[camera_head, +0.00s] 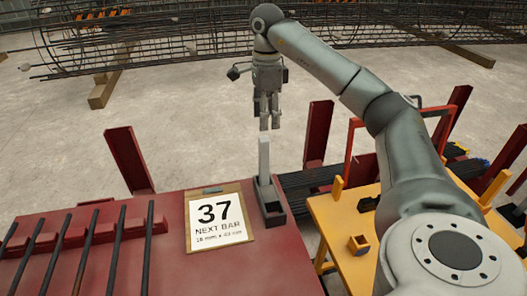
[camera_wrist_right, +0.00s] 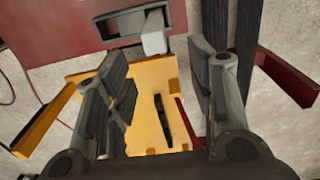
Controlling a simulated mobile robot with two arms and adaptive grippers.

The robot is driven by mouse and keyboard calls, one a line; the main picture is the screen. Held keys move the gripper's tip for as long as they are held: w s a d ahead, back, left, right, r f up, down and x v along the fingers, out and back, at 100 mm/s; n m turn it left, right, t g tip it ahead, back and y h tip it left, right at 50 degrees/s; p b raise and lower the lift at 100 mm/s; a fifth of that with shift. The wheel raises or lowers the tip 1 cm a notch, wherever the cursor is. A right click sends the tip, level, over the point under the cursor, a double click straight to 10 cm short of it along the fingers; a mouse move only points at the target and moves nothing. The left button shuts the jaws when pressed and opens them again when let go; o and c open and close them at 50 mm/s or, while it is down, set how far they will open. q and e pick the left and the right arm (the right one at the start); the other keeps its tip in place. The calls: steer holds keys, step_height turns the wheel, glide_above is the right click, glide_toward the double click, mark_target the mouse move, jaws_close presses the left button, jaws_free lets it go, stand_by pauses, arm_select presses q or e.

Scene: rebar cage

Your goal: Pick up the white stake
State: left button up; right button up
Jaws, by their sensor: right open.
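The white stake (camera_head: 264,157) stands upright in a dark holder (camera_head: 270,205) at the right edge of the red table. My right gripper (camera_head: 269,124) hangs fingers-down just above the stake's top in the head view. Its fingers are apart and nothing is held between them. In the right wrist view the pale top of the stake (camera_wrist_right: 154,36) shows beyond the two open fingers of the right gripper (camera_wrist_right: 160,95), not between them. My left gripper is in neither view.
The red table (camera_head: 180,275) carries a clipboard with the number 37 (camera_head: 218,218) and several dark bars (camera_head: 85,250) on a rack. A yellow table (camera_head: 335,228) stands on the right. Red posts (camera_head: 130,160) rise around. A rebar cage (camera_head: 190,45) lies behind.

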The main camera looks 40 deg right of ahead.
mark_target(264, 139)
steer(key=f, duration=0.3)
steer(key=shift+s+a+f, duration=0.15)
steer(key=shift+s+f, duration=0.05)
steer(key=shift+f, duration=0.2)
steer(key=shift+w+a+f, duration=0.1)
steer(key=shift+a+f, duration=0.05)
steer(key=shift+f, duration=1.4)
steer(key=shift+a+f, duration=0.15)
steer(key=shift+f, duration=1.35)
steer(key=shift+c, duration=0.4)
jaws_close()
